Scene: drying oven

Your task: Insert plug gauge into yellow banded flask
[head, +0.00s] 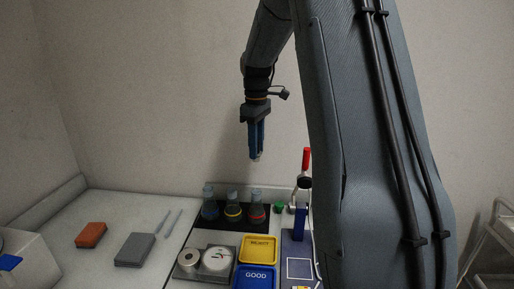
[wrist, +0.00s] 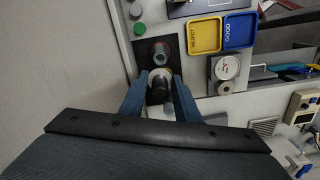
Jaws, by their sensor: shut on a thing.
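My gripper (head: 257,150) is high above the flasks, pointing down. In the wrist view my gripper (wrist: 158,92) is shut on the plug gauge (wrist: 155,92), a dark cylinder between the blue fingers. The yellow banded flask (head: 232,211) stands upright in the middle of a row on a black mat, between a blue banded flask (head: 210,210) and a red banded flask (head: 257,212). In the wrist view the yellow banded flask is mostly hidden behind the gauge. The gauge is apart from the flasks in the head view.
The black mat (head: 232,226) lies at the back of the bench. In front are a yellow REJECT tray (head: 258,262), a blue GOOD tray (head: 239,281) and a round dial (head: 217,259). A red-topped stand (head: 306,160) rises at the right. Orange (head: 91,233) and grey blocks (head: 134,263) lie left.

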